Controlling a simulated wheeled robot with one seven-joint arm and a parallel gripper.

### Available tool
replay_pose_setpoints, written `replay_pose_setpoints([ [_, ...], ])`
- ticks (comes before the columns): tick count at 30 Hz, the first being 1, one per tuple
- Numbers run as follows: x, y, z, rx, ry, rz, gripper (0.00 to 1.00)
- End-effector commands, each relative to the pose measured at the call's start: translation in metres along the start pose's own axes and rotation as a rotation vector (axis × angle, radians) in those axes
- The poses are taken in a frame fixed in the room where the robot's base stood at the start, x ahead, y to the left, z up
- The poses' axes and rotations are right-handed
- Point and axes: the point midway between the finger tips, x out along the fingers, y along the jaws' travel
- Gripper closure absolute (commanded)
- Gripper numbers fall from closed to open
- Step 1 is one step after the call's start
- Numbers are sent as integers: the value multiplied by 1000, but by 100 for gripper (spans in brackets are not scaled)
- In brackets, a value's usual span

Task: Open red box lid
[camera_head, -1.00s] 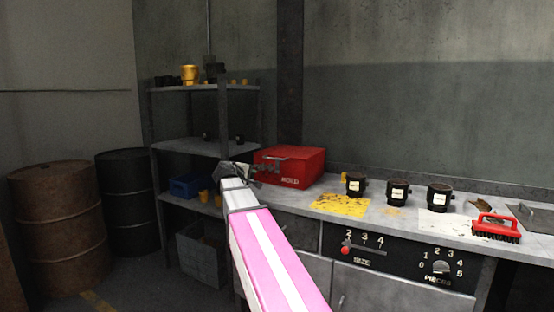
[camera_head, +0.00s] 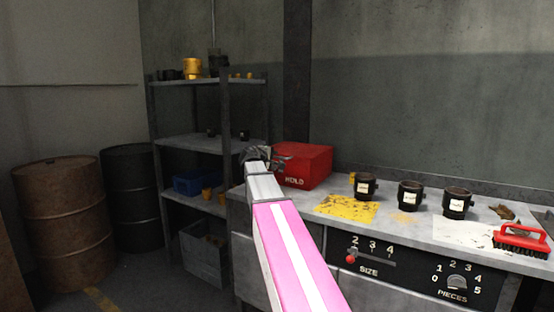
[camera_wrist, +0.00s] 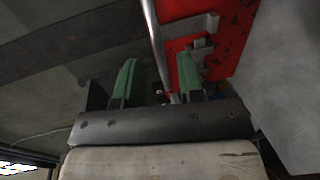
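The red box (camera_head: 306,166) with "HOLD" on its front stands shut at the left end of the workbench. My gripper (camera_head: 266,156) is at the box's left front edge and hides part of it. In the wrist view my gripper (camera_wrist: 157,80) has two green fingers spread apart, so it is open. A red face of the box (camera_wrist: 228,38) with a metal fitting (camera_wrist: 204,30) shows at the upper right, with the right finger in front of it. A thin metal bar (camera_wrist: 157,45) runs down between the fingers. I cannot tell whether anything touches.
The workbench (camera_head: 405,228) holds several black cups (camera_head: 410,195), a yellow sheet (camera_head: 345,208) and a red brush (camera_head: 521,238). A metal shelf rack (camera_head: 190,143) stands close left of the box. Barrels (camera_head: 62,212) stand further left. A control panel (camera_head: 412,268) is on the bench front.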

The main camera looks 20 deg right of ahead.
Motion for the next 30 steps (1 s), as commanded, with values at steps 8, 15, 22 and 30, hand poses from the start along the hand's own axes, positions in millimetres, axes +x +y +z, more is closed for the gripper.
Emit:
replay_pose_setpoints([
  [8,33,0,0,0,-1,-1,65],
  [15,37,0,0,0,0,-1,65],
  [22,37,0,0,0,0,-1,94],
  [30,36,1,0,1,0,-4,100],
])
